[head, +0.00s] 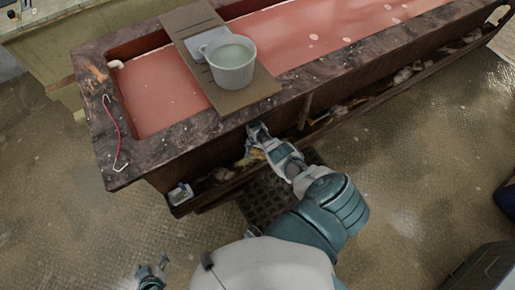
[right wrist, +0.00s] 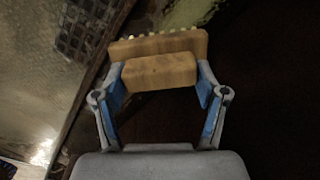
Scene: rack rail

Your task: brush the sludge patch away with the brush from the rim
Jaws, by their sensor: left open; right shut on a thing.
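In the right wrist view, a wooden brush (right wrist: 158,47) with pale bristles along its far edge sits between the blue-padded fingers of my right gripper (right wrist: 160,85), which is shut on its block. In the head view, my right arm reaches the near side wall of the long trough (head: 205,140), with the right gripper (head: 258,133) just below the rim. The brush cannot be made out clearly there. My left gripper (head: 151,274) is open and empty, low over the floor at the bottom left. I cannot pick out the sludge patch for certain.
Reddish liquid (head: 165,92) fills the trough. A red hooked wire (head: 113,125) lies on the left rim. A littered ledge runs along the trough's base. A dark grate (head: 265,200) lies on the floor.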

